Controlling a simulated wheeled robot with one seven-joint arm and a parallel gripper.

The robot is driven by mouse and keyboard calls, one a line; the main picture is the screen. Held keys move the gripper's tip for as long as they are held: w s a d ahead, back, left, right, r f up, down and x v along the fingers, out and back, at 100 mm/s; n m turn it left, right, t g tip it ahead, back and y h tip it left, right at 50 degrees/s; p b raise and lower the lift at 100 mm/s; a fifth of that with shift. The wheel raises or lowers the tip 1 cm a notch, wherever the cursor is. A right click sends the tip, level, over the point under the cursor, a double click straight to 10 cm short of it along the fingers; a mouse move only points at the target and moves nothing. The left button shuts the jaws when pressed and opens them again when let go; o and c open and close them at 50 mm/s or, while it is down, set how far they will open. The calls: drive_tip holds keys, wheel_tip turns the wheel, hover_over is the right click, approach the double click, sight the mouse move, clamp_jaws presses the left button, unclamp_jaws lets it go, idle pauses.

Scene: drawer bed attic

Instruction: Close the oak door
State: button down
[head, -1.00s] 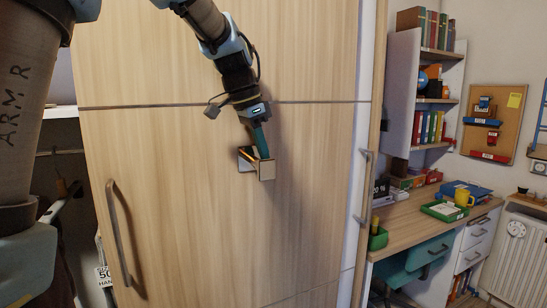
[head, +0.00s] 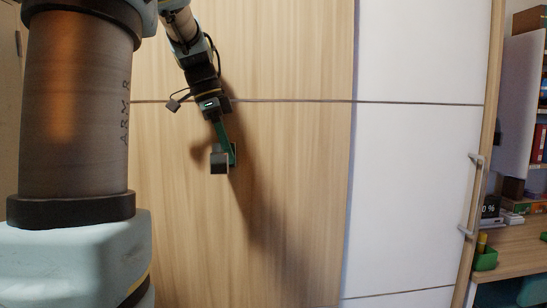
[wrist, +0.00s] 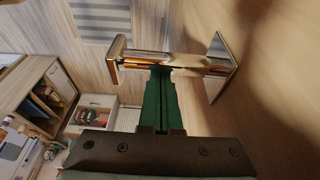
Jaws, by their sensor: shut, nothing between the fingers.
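The oak door (head: 290,220) is a tall light-wood panel filling the middle of the head view, with a thin dark horizontal seam. A square-capped metal pull (head: 219,162) stands out from its face; in the wrist view the bright metal pull (wrist: 165,60) shows a bar between a cap and a plate. My gripper (head: 226,140) is shut and empty, its green fingers (wrist: 160,85) up against or right beside the bar; I cannot tell if they touch. The door's left edge is hidden behind my arm.
A white panel (head: 415,200) with a metal handle (head: 472,195) is right of the oak door. A desk (head: 515,252) with small items and shelves stands at the far right. The wrist view shows a shelf unit (wrist: 40,95) at left.

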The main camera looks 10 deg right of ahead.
drive_tip(key=w+a, duration=0.1)
drive_tip(key=a, duration=1.6)
drive_tip(key=shift+a+p, duration=0.3)
drive_tip(key=shift+a, duration=0.15)
